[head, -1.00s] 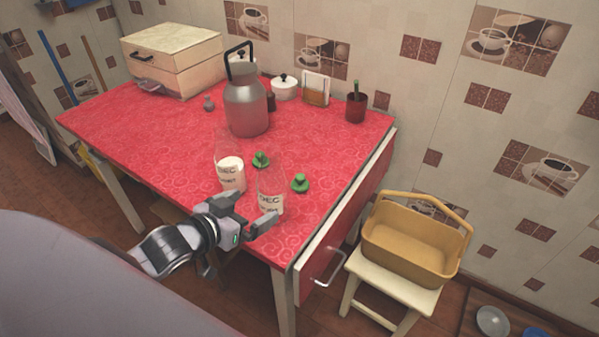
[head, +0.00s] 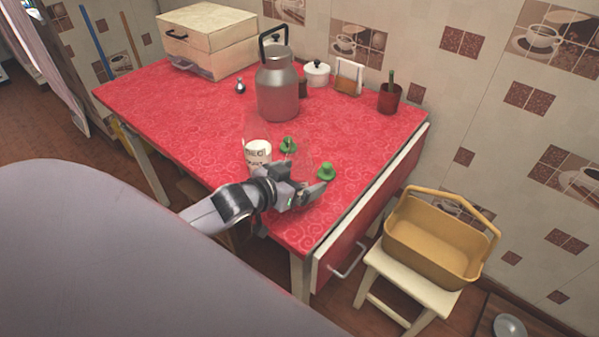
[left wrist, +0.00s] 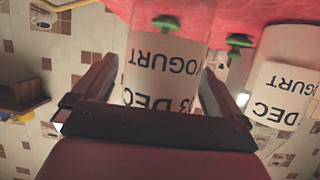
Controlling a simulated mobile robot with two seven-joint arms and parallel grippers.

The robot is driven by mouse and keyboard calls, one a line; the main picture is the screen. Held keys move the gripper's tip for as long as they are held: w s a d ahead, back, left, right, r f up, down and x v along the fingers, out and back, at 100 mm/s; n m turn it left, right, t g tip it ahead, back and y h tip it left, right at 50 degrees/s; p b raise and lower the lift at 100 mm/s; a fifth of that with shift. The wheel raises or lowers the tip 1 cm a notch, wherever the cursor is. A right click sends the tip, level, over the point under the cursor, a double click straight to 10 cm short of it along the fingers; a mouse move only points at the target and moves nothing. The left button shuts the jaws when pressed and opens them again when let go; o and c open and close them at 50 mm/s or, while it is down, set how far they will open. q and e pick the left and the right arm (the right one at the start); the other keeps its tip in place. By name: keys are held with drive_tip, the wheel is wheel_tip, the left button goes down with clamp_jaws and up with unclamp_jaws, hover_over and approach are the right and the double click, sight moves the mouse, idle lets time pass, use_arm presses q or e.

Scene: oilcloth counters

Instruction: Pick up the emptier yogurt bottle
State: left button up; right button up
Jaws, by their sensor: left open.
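Two clear yogurt bottles with white labels stand upright near the red table's front edge. The left bottle (head: 257,152) shows white in its lower part; it also shows in the left wrist view (left wrist: 283,90). The right bottle (head: 299,152) looks clear above, and its lower part is hidden behind my left gripper (head: 308,187). In the left wrist view, which is upside down, this right bottle (left wrist: 165,72) stands between the open fingers of my left gripper (left wrist: 160,75). I cannot tell whether the fingers touch it. My right gripper is out of view.
Green stoppers (head: 288,145) (head: 326,172) lie close to the bottles. A grey metal can (head: 278,92) stands behind them, with a box (head: 208,40) at the back left. A yellow basket (head: 436,245) sits on a stool (head: 412,278) to the right.

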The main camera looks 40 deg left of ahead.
use_arm(q)
drive_tip(key=shift+w, duration=0.1)
drive_tip(key=c, duration=1.3)
drive_tip(key=shift+r, duration=0.1)
